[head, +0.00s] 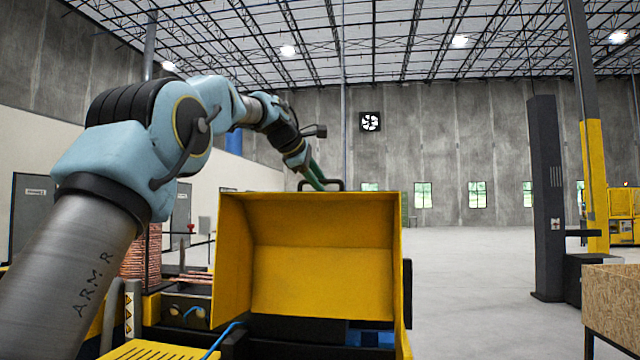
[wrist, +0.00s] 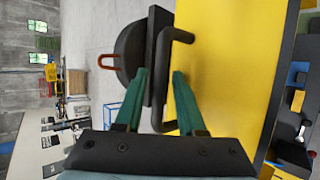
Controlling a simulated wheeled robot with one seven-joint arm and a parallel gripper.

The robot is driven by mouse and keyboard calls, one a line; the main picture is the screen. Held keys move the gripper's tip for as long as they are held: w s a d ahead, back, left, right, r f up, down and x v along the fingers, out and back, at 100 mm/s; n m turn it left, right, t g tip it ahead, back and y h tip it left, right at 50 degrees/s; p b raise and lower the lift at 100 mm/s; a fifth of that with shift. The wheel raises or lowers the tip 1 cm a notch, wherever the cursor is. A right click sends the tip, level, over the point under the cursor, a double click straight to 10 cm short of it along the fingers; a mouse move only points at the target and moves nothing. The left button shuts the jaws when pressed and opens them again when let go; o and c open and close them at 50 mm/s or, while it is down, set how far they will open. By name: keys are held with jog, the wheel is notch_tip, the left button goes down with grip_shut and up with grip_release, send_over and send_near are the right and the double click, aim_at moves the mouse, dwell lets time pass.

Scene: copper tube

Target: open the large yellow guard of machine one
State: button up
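The large yellow guard (head: 322,280) stands raised in the middle of the head view, its hollow inside facing the camera and a dark opening below it. Its black bar handle (head: 335,182) sticks up at the top edge. In the wrist view, the yellow guard face (wrist: 228,70) fills the right and the handle (wrist: 175,38) runs beside it. My gripper (wrist: 160,74) is at the handle, its green fingers apart on either side of the bar, with gaps showing.
Copper tubes (head: 186,278) and a copper coil (head: 140,255) lie left of the guard. A blue cable (head: 222,340) runs below it. A dark column (head: 546,200) and a chipboard box (head: 612,305) stand at the right. The floor (head: 480,275) between is clear.

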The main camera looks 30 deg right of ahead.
jog(key=shift+o, duration=0.2)
jog(key=shift+a+r, duration=0.1)
jog(key=shift+a, duration=0.05)
jog(key=b+v, duration=0.2)
jog(key=v, duration=0.8)
jog(key=shift+s+a+r, duration=0.15)
jog(key=shift+r, duration=0.1)
